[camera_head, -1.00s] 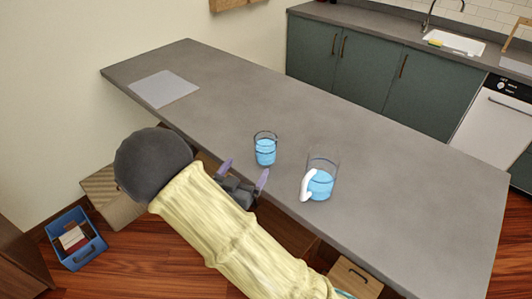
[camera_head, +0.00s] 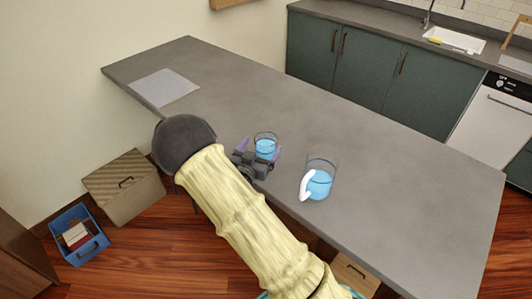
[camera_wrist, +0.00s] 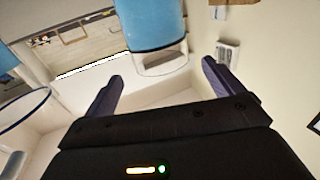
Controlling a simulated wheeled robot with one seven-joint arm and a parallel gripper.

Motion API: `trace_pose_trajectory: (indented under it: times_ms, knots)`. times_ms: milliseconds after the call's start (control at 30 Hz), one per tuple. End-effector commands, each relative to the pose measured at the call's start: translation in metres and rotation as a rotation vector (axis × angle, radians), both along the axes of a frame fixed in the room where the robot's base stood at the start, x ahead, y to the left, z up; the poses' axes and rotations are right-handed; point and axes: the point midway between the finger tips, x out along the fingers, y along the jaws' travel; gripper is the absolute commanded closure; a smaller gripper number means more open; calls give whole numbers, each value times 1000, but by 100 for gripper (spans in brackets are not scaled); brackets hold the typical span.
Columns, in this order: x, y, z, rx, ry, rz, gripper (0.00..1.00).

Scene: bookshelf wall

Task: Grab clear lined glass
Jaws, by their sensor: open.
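A small clear glass (camera_head: 265,147) with dark lines around it and blue liquid inside stands upright near the front edge of the grey counter. It also shows at the top of the wrist view (camera_wrist: 150,32), ahead of my fingers and roughly centred between them. My gripper (camera_head: 259,153) is open at the near side of the glass, with a purple finger to each side of it. In the wrist view my gripper (camera_wrist: 160,84) has its fingers apart with nothing clamped. Whether either finger touches the glass cannot be told.
A larger clear jug (camera_head: 320,181) with blue liquid and a white handle stands to the right of the glass, also near the counter's front edge. A grey mat (camera_head: 164,88) lies at the counter's far left. The grey counter (camera_head: 370,150) is bare behind the glasses.

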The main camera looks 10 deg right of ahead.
Motion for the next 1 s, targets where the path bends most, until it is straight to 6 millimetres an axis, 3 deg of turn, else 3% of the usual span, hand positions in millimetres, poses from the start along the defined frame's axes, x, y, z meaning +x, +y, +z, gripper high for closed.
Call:
trace_pose_trajectory:
  times_ms: [400,933,1000]
  knots:
    - [42,-27,-4,0,0,-1,7]
    - [43,-27,-5,-1,-1,-1,7]
    - [43,-27,-5,0,0,-1,17]
